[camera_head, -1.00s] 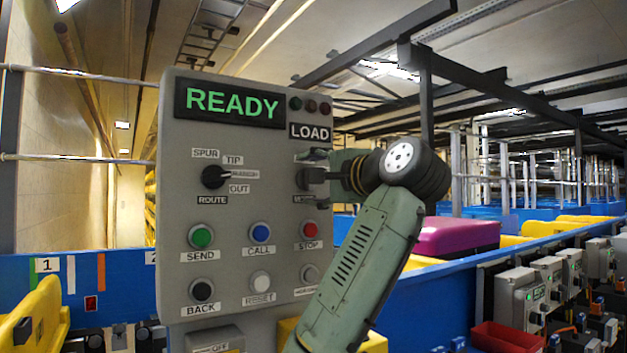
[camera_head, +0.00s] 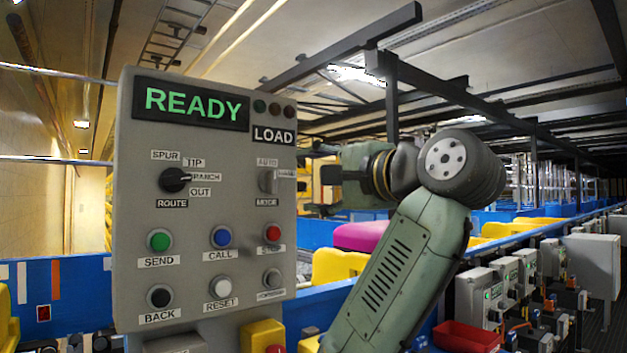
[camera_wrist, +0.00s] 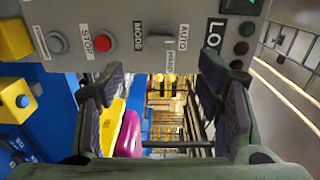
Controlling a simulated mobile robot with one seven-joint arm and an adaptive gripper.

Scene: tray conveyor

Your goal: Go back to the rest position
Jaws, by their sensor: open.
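My gripper (camera_head: 325,176) is open and empty. It stands a little to the right of the grey control panel (camera_head: 215,120), apart from it. In the wrist view its two fingers (camera_wrist: 162,88) are spread wide, with the panel above the gap and nothing between them. The MODE knob (camera_head: 267,181) sits at the panel's right side, clear of the fingers, its handle looking upright in the head view. It also shows in the wrist view (camera_wrist: 162,40). The display (camera_head: 192,104) reads READY in green.
The panel also carries the ROUTE knob (camera_head: 174,180) and several push buttons, with a red STOP button (camera_head: 272,233) near my gripper. A yellow box (camera_head: 263,336) is below. A magenta tote (camera_head: 360,236) lies behind my arm; a red bin (camera_head: 467,335) is lower right.

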